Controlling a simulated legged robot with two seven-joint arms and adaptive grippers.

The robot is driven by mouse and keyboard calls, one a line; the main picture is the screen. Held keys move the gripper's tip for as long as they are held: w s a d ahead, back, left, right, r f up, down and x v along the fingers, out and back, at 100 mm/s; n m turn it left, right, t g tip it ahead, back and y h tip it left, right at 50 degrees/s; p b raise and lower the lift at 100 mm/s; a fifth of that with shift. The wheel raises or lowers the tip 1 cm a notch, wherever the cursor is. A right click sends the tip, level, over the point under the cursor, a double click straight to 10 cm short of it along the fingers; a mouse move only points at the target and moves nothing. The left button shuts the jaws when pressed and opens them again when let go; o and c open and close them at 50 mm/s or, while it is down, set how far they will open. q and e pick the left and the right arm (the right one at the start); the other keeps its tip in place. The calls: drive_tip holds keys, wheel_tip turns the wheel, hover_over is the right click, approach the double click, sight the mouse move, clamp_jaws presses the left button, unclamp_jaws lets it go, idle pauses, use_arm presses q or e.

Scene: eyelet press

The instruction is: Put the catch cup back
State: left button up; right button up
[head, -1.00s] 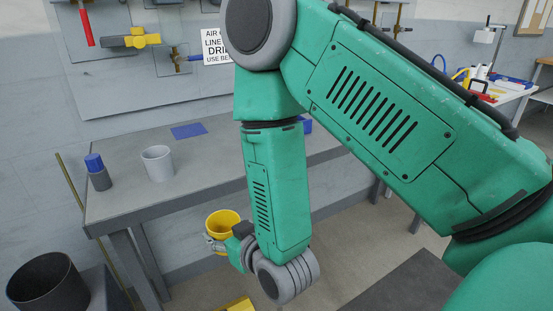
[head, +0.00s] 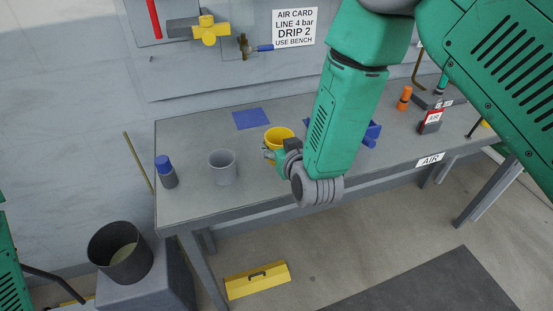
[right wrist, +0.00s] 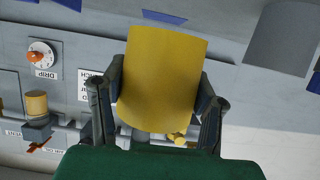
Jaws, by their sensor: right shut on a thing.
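The yellow cup (head: 279,135), which I take to be the catch cup, is in my right gripper (head: 270,154) over the bench, near its front half. Its open top shows in the head view; my gripper and forearm partly hide it. In the right wrist view the yellow cup (right wrist: 160,80) stands between the two dark fingers of my right gripper (right wrist: 158,100), which are shut on its sides. A blue flat patch (head: 251,119) lies bare on the bench behind and left of the cup. My left gripper is out of view.
A grey cup (head: 222,170) and a blue-capped bottle (head: 166,172) stand on the bench, left of my right gripper. An orange bottle (head: 404,98) is farther right. A dark bin (head: 120,253) stands left of the bench. A yellow box (head: 257,280) is on the floor.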

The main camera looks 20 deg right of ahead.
drive_tip(key=f, duration=0.5)
drive_tip(key=shift+d+f, duration=0.3)
drive_tip(key=shift+d, duration=0.1)
drive_tip(key=shift+a+f, duration=0.2)
drive_tip(key=shift+f, duration=0.05)
drive_tip(key=shift+a, duration=0.35)
drive_tip(key=shift+d, duration=0.1)
drive_tip(key=o, duration=0.9)
drive_tip(key=shift+d+f, duration=0.1)
drive_tip(key=shift+d, duration=0.05)
drive_tip(key=shift+o, duration=0.4)
drive_tip(key=shift+d, duration=0.3)
drive_tip(key=shift+s+a+r, duration=0.1)
drive_tip(key=shift+s+r, duration=0.15)
use_arm(q)
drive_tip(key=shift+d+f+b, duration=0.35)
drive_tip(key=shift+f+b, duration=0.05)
drive_tip(key=shift+b, duration=0.15)
use_arm(e)
drive_tip(key=v, duration=1.1)
drive_tip(key=shift+s, duration=0.2)
